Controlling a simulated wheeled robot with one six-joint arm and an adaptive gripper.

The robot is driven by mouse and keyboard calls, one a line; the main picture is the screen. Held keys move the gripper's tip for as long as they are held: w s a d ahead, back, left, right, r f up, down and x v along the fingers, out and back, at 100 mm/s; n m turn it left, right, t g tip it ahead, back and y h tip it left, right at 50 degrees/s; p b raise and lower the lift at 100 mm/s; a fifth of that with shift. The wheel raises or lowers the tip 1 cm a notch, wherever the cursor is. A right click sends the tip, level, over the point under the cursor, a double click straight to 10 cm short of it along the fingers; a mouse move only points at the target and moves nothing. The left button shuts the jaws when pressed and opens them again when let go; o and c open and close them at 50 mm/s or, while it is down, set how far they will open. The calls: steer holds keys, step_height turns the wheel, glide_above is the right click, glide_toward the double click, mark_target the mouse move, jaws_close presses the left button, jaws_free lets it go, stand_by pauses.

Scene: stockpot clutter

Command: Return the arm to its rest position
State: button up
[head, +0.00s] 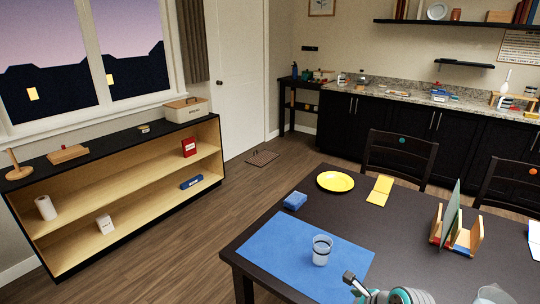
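My gripper (353,282) shows at the bottom edge of the head view, right of centre. Its small dark and light tip points to the left, close to the front edge of the blue mat (283,254). Teal and grey parts of my arm show to its right and are cut off by the picture's bottom edge. I cannot make out the two fingers or whether anything is between them. A clear glass (321,250) stands upright on the mat, beyond the gripper and apart from it.
The dark table (395,236) also bears a yellow plate (335,181), a yellow folded card (380,190), a blue block (295,201) and a wooden rack (456,236) holding a green board. Chairs (400,154) stand behind it.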

steer(key=s+a+f+n+t+h, duration=0.15)
steer(key=s+f+n, duration=0.4)
steer(key=s, duration=0.65)
steer(key=s+a+f+n+t+h, duration=0.1)
steer(key=s+f+n+t, duration=0.35)
steer(key=s, duration=0.65)
steer(key=s+r+n+t, duration=0.1)
steer(key=s+r+n, duration=0.6)
steer(key=s, duration=0.4)
steer(key=s+r+n+t+h, duration=0.1)
steer(key=s+r+n, duration=0.7)
steer(key=s, duration=0.4)
steer(key=shift+a+r+n, duration=0.15)
steer(key=shift+a+n, duration=0.2)
steer(key=shift+n, duration=0.15)
steer(key=shift+w, duration=0.25)
